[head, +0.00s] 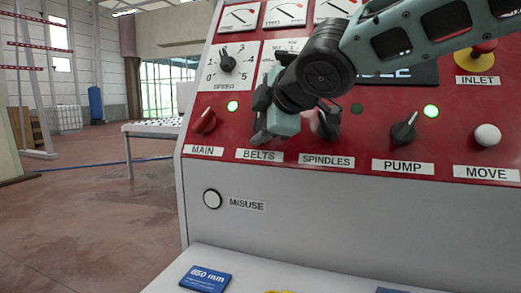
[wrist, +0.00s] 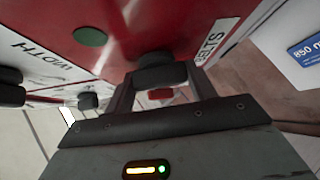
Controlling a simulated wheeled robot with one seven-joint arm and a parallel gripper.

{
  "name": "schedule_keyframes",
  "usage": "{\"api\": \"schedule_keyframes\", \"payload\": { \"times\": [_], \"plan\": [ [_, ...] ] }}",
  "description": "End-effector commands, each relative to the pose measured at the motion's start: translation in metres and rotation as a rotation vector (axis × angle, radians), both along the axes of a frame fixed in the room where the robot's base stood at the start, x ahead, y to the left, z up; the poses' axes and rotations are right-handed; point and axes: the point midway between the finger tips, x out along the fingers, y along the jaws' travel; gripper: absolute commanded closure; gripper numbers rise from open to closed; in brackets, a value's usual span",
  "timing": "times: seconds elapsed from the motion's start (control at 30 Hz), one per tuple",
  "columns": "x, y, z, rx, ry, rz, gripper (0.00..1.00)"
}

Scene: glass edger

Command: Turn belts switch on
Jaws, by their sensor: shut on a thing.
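The belts switch (wrist: 160,68) is a black rotary knob on the red panel, beside the BELTS label (wrist: 208,42) in the wrist view. My gripper (wrist: 163,80) has its two fingers around this knob and is shut on it. In the head view my gripper (head: 272,122) covers the switch above the BELTS label (head: 259,156), so its pointer angle is hidden. A dark green, unlit-looking lamp (wrist: 90,37) shows near the knob in the wrist view. The lamp above BELTS is hidden in the head view.
The red MAIN switch (head: 205,122) is close on the left, with a lit green lamp (head: 232,106). The SPINDLES switch (head: 328,124) is close on the right, its lamp (head: 357,109) dark. The PUMP switch (head: 403,130) has a lit lamp. The SPEED dial (head: 227,63) sits above.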

Motion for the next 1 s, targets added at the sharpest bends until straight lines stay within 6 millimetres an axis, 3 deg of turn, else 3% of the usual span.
{"api": "schedule_keyframes", "payload": {
  "times": [0.03, 1.0],
  "plan": [
    [-0.0004, 0.0008, -0.0105, 0.024, -0.012, -0.012, 0.67],
    [-0.0011, 0.0016, -0.01, 0.436, -0.157, -0.258, 0.67]
  ]
}}
